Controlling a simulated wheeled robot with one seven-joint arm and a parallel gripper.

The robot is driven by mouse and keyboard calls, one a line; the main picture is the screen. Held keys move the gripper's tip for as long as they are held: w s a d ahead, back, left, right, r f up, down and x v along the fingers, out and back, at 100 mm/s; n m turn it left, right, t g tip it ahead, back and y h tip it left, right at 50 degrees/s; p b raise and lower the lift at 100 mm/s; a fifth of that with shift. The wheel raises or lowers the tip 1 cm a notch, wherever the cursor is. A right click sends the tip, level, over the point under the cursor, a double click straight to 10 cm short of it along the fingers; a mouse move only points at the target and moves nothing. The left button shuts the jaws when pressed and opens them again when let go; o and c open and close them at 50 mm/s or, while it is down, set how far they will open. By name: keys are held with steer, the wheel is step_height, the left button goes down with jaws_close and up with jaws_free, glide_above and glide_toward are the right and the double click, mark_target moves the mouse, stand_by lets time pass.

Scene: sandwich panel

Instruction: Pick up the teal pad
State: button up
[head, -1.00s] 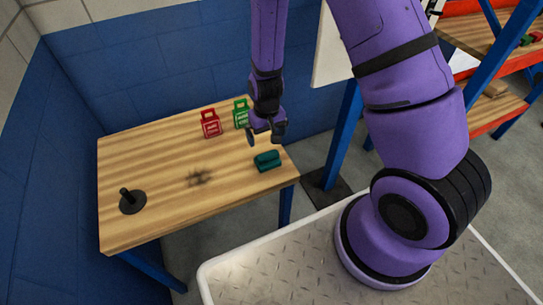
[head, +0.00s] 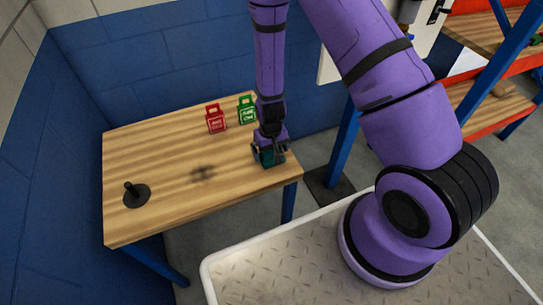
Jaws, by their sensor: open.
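The teal pad (head: 267,159) lies on the wooden table (head: 160,208) near its right edge, partly hidden by my gripper. My gripper (head: 268,160) points down over the pad, with its fingers at the pad's sides. The jaws are open. I cannot tell whether the fingers touch the pad.
A red tag-shaped item (head: 215,121) and a green one (head: 246,112) stand at the back of the table. A black round base with a short peg (head: 136,194) is at the front left. Blue walls stand behind and left. Shelving (head: 480,105) is at the right.

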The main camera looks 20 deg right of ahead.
steer(key=shift+f, duration=0.8)
steer(key=c, duration=0.8)
steer(key=shift+r, duration=0.15)
